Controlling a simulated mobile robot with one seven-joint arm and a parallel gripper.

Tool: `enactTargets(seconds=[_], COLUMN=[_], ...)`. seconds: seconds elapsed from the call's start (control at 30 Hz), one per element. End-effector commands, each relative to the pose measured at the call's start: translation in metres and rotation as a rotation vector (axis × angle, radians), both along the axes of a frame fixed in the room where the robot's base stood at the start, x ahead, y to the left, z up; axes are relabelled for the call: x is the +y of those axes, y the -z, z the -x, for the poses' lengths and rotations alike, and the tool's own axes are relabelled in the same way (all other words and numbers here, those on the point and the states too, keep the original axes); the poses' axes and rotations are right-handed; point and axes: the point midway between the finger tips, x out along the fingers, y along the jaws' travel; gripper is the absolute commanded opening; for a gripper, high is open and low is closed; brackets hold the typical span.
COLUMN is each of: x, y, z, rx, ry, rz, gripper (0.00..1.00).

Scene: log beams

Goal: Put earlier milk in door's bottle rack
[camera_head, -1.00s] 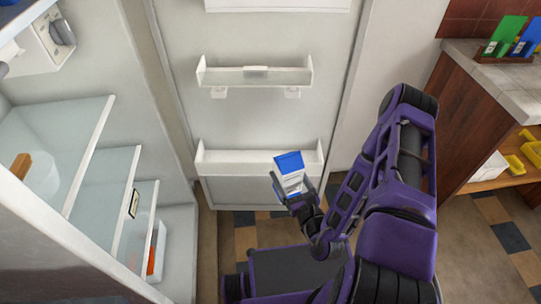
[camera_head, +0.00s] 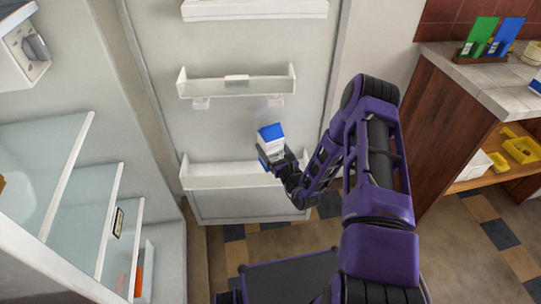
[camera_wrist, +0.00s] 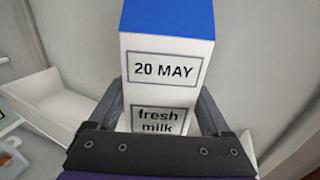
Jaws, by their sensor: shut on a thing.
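My gripper (camera_head: 278,161) is shut on a milk carton (camera_head: 270,143) with a blue top and white body. In the wrist view the carton (camera_wrist: 168,60) stands upright between the fingers and reads "20 MAY" and "fresh milk". The lower door rack (camera_head: 215,177), a long white bin on the open fridge door, is behind and around the carton in the head view. The carton's top shows above the rack's front edge; its lower part is hidden by my gripper, so I cannot tell if it touches the rack. In the wrist view a white bin (camera_wrist: 45,110) shows left of the carton.
A middle door shelf (camera_head: 237,86) and an upper one (camera_head: 255,9) sit above, both looking empty. Glass fridge shelves (camera_head: 75,210) stand at left. A wooden counter (camera_head: 440,130) with a tiled top is at right. Another blue-and-white item (camera_head: 536,84) shows at its edge.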

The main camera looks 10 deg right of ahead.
Motion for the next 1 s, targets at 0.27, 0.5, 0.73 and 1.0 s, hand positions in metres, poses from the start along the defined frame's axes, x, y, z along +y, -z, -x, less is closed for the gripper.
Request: enactTargets(seconds=[0.27, 0.5, 0.73, 1.0], x=[0.001, 0.0, 0.0, 0.0], y=[0.033, 0.039, 0.043, 0.043], z=[0.0, -0.004, -0.003, -0.003], rx=[-0.001, -0.003, 0.0, 0.0], ry=[-0.001, 0.0, 0.0, 0.0], rz=[0.0, -0.001, 0.0, 0.0], gripper=[0.01, 0.01, 0.86, 1.0])
